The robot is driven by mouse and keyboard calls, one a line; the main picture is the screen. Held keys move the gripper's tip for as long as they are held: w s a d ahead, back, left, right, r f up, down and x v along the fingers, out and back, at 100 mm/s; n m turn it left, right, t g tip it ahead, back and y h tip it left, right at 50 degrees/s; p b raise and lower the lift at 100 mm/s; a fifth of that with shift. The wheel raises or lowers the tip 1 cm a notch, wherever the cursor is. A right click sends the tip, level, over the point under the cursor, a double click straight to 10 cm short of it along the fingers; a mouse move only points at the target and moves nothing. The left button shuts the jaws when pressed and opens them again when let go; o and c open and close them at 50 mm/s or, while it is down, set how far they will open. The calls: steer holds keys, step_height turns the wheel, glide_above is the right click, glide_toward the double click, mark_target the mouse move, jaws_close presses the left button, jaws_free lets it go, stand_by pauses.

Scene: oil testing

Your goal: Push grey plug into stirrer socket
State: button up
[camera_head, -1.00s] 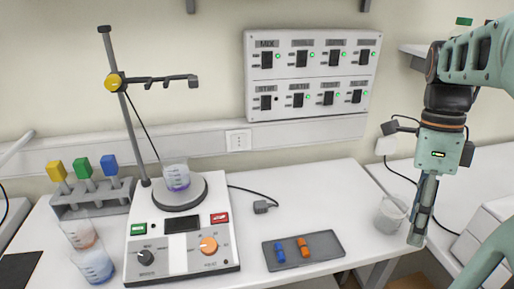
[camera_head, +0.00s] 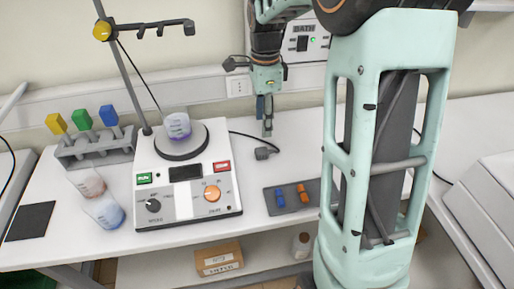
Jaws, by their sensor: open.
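The grey plug (camera_head: 264,153) lies on the white table, to the right of the white stirrer (camera_head: 187,178). Its dark cable runs back toward the stirrer. A white wall socket (camera_head: 239,86) is set in the rail behind the table, with no plug in it. My gripper (camera_head: 267,127) points down just behind and above the plug in the picture. It is open and empty. Its fingers overlap in this view, so the gap between them is hard to see. The plug is not between them.
A dark tray (camera_head: 291,209) with a blue and an orange piece lies in front of the plug. A beaker (camera_head: 178,126) sits on the stirrer plate under a clamp stand (camera_head: 127,70).

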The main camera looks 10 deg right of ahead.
steer(key=shift+s, duration=0.1)
glide_above(262, 150)
steer(key=f, duration=0.5)
steer(key=shift+w+d+f, duration=0.2)
steer(key=shift+w+d, duration=0.1)
steer(key=shift+f, duration=0.1)
steer(key=f, duration=0.4)
steer(key=shift+s+a+f+p, duration=0.15)
steer(key=shift+s+a+p, duration=0.15)
steer(key=shift+f, duration=0.45)
steer(key=shift+c, duration=0.5)
